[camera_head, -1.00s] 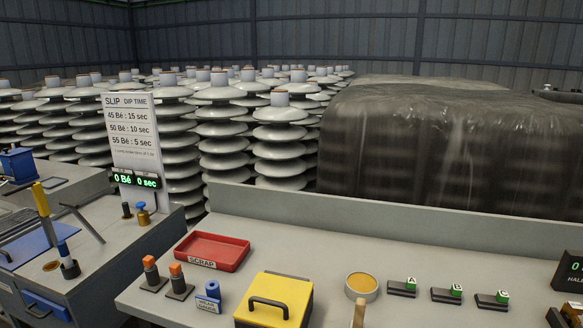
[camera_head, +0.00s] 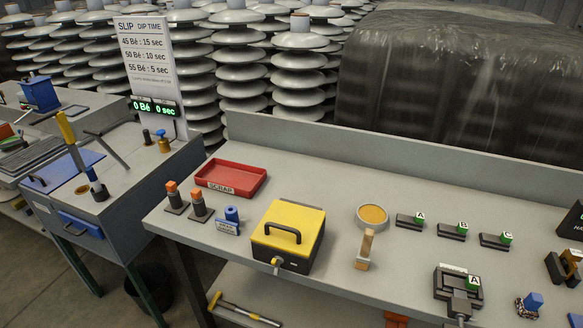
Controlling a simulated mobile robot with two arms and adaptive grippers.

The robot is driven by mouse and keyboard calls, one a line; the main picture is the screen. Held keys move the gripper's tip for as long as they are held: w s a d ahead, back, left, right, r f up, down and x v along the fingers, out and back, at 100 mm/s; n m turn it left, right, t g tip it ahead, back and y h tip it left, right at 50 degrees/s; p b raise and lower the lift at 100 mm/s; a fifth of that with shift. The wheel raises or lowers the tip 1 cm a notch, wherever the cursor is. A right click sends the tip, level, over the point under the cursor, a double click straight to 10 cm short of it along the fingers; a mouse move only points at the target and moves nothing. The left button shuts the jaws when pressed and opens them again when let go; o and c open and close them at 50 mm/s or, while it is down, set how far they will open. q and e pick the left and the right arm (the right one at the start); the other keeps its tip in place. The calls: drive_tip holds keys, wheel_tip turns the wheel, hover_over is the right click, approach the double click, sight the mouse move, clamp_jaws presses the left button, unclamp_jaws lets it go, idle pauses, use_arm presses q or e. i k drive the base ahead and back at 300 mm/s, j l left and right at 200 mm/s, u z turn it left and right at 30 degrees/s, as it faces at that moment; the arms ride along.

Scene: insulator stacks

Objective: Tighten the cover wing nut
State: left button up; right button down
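No part is clearly recognisable as the cover wing nut at this size. A small brass fitting with a blue top (camera_head: 163,142) stands at the back right of the left bench. A yellow-lidded box (camera_head: 303,222) with a black handle sits on the near bench, lid down, with a small light-coloured fitting (camera_head: 277,262) low on its front. A blue panel (camera_head: 66,172) lies on the left bench top. Neither of my grippers is in view.
A red scrap tray (camera_head: 256,181), orange-topped pieces (camera_head: 198,207), a round sieve-like disc (camera_head: 373,215) and lettered blocks (camera_head: 452,231) stand on the near bench. A dip-time sign (camera_head: 150,60) rises behind the left bench. Insulator stacks (camera_head: 299,70) fill the back.

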sight(277, 261)
drive_tip(key=i+l+u, duration=0.3)
drive_tip(key=l+u, duration=0.3)
drive_tip(key=i+l+u, duration=0.15)
drive_tip(key=l+u, duration=0.15)
drive_tip(key=l, duration=0.25)
